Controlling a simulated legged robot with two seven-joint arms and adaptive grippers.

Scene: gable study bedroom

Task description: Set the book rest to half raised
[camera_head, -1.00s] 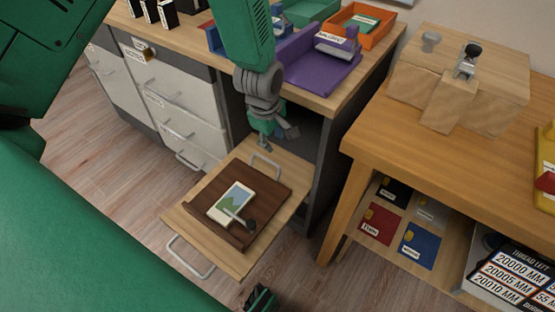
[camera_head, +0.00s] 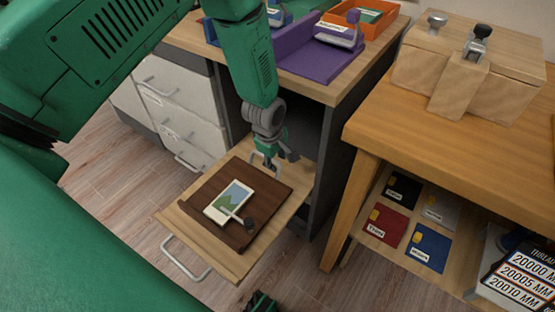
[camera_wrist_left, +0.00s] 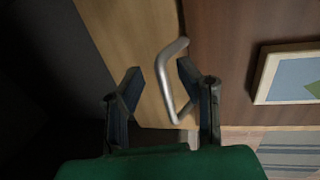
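The book rest (camera_head: 208,188) is a dark brown board on a light wood pull-out shelf (camera_head: 222,262). It looks flat or nearly so. What seems to be my right gripper (camera_head: 262,302) shows partly at the bottom edge.
A cabinet with drawers (camera_head: 180,115) stands behind the shelf and a purple stand (camera_head: 320,62) is on its top. A wooden table (camera_head: 440,150) with a wooden block (camera_head: 470,75) is on the right. A second metal handle (camera_head: 180,262) projects from the shelf's front.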

